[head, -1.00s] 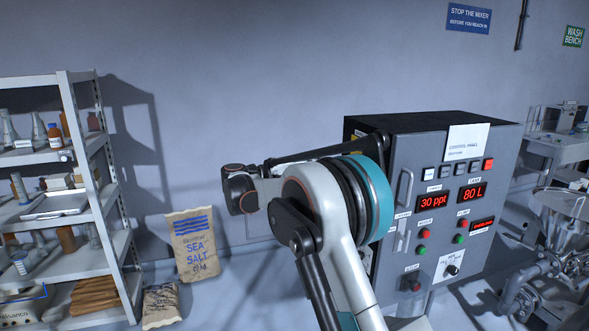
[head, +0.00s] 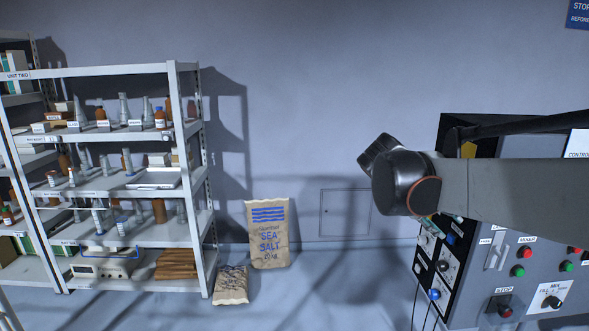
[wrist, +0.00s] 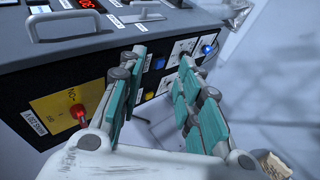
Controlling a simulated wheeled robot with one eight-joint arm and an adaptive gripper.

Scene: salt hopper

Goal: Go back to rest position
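My gripper (wrist: 158,95) shows in the wrist view with its two teal-padded fingers spread apart. Nothing is between them. It is beside the dark side face of the control cabinet (wrist: 60,65), near a yellow panel with a red switch (wrist: 78,112).
A shelf unit (head: 110,138) with bottles and glassware stands at the left. A large sea salt bag (head: 268,235) leans on the wall, with a smaller bag (head: 231,285) before it. Bare floor lies between the bags and the cabinet.

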